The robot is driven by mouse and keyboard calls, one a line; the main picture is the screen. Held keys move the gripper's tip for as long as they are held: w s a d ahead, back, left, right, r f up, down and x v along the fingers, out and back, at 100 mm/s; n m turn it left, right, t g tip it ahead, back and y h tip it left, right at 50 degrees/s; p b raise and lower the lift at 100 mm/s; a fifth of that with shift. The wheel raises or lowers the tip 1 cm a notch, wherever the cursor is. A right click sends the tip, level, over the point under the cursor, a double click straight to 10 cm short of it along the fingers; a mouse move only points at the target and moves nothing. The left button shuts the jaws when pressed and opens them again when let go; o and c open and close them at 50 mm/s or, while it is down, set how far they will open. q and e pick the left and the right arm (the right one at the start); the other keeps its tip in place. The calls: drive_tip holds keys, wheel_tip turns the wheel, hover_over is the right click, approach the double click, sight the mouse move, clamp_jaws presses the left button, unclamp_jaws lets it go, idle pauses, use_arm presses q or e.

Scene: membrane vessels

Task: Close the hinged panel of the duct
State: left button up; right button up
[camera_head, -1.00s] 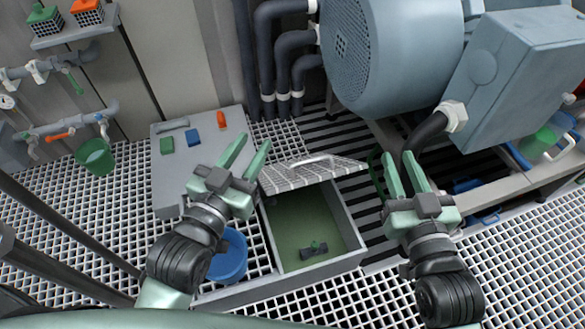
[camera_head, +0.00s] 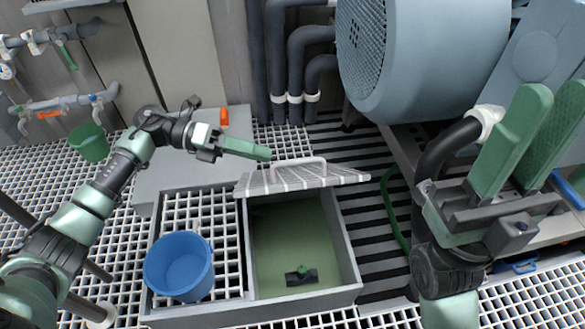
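The hinged panel (camera_head: 345,178) is a pale grating flap with a raised handle (camera_head: 298,163) along its far side. It stands tilted up at the far end of the duct (camera_head: 349,245), an open grey box with a green inside. My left gripper (camera_head: 268,153) reaches in from the left, its fingers pointing right, beside the handle's left end in the picture. Contact is unclear, and its fingers overlap, so their gap is hidden. My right gripper (camera_head: 555,88) is raised at the right, away from the panel, open and empty.
A blue bucket (camera_head: 180,265) stands left of the duct. A grey slab (camera_head: 165,178) is behind my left arm. Dark pipes (camera_head: 300,75) and a large motor (camera_head: 425,60) stand behind.

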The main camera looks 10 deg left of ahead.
sight(292, 163)
use_arm(q)
drive_tip(key=shift+a+f, duration=0.15)
drive_tip(key=shift+b+x, duration=1.1)
drive_tip(key=shift+x, duration=2.85)
clamp_jaws()
